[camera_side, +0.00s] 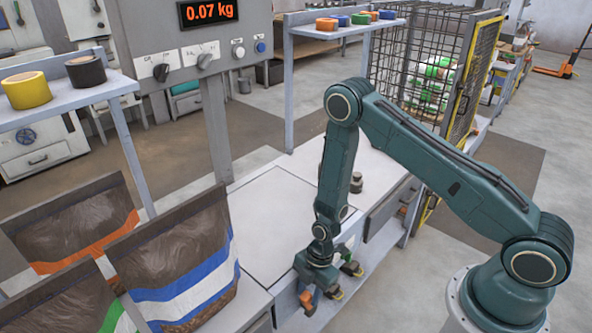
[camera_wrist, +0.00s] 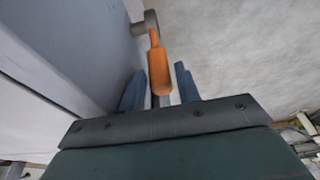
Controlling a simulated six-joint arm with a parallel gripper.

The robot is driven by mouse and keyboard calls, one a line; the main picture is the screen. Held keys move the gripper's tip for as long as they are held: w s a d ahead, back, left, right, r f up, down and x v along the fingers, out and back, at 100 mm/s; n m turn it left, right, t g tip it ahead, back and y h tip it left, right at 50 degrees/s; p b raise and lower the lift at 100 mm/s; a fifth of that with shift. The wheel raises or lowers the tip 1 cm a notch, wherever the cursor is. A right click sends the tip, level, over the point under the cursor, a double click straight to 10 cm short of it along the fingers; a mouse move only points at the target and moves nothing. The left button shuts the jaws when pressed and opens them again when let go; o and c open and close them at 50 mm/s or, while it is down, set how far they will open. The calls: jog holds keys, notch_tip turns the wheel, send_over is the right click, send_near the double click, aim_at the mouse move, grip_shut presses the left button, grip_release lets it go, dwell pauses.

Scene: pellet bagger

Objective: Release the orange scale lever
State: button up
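The orange lever (camera_wrist: 160,72) hangs from a grey pivot on the side of a pale grey housing in the wrist view. In the side view an orange part that looks like this lever (camera_side: 307,300) shows at the front edge of the bench, beside my gripper (camera_side: 326,284). In the wrist view my gripper (camera_wrist: 160,80) has one blue-grey finger on each side of the lever, with gaps visible. It looks open and holds nothing. Its dark palm plate hides the lower part of that view. Whether a finger touches the lever cannot be told.
A display (camera_side: 209,11) reads 0.07 kg. Brown bags with coloured stripes (camera_side: 180,262) stand left of the gripper. A small grey weight (camera_side: 355,183) stands on the pale bench top (camera_side: 270,215), which is mostly clear. A wire cage (camera_side: 420,60) stands behind.

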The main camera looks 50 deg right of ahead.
jog(key=shift+r, duration=0.1)
jog(key=v, duration=1.3)
jog(key=shift+r, duration=0.3)
dwell(0.4)
jog(key=shift+a+h, duration=1.5)
jog(key=shift+a, duration=0.6)
jog(key=shift+f, duration=0.1)
jog(key=shift+f, duration=6.75)
